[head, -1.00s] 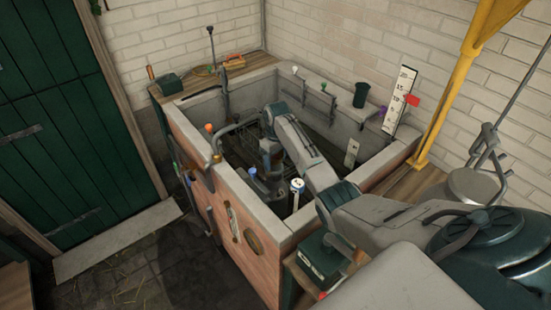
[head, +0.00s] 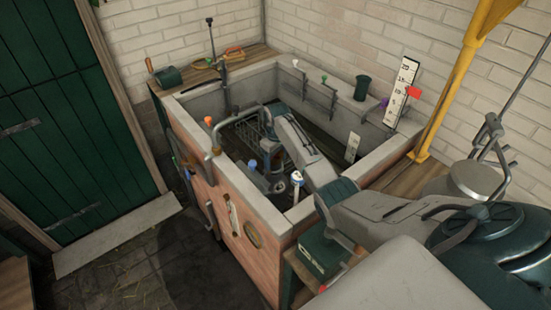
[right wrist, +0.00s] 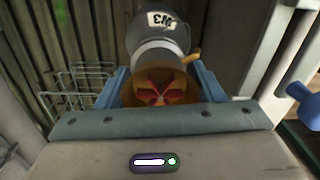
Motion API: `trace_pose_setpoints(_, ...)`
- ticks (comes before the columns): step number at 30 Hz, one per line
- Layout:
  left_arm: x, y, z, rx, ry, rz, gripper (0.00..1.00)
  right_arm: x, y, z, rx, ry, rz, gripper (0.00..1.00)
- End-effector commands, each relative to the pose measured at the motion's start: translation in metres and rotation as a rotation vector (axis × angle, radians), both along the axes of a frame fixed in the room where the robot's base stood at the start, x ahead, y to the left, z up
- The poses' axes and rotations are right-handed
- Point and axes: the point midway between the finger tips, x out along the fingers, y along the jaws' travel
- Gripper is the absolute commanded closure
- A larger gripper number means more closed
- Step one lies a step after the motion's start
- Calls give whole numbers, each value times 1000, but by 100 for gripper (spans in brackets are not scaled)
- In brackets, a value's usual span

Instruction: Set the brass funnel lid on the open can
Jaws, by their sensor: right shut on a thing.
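My right gripper (right wrist: 163,88) is shut on the brass funnel lid (right wrist: 146,98), an orange-brown round piece with red parts at its middle, held between the two blue fingers. Right beyond the lid in the right wrist view is a grey metal can (right wrist: 152,50) with a white label. The lid overlaps the can's near end in this view; I cannot tell whether they touch. In the head view my right gripper (head: 274,184) is low inside the trough, and the lid and can are hard to make out there. My left gripper is not in view.
The stone trough (head: 268,215) surrounds my right gripper, with its front wall close by. A wire rack (right wrist: 85,85) stands left of the fingers, and a blue knob (right wrist: 300,92) is at the right. A white post with a blue top (head: 296,184) stands near the front wall.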

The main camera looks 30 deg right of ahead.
Motion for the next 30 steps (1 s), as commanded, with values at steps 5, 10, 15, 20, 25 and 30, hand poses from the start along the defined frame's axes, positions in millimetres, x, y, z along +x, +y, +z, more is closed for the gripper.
trace_pose_setpoints(5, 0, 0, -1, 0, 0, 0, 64, 0, 0, -1, 0, -1, 0, 86)
trace_pose_setpoints(10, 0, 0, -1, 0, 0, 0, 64, 0, 0, -3, 0, -1, 0, 86)
trace_pose_setpoints(15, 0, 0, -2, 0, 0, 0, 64, 0, 0, -5, 0, -1, 0, 86)
trace_pose_setpoints(20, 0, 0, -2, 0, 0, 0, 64, 0, 0, -5, 0, -1, 0, 13)
trace_pose_setpoints(25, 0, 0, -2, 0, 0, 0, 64, 0, 0, -5, 0, 0, 0, 13)
trace_pose_setpoints(30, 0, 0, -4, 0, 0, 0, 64, 0, -1, -2, -1, -1, 0, 13)
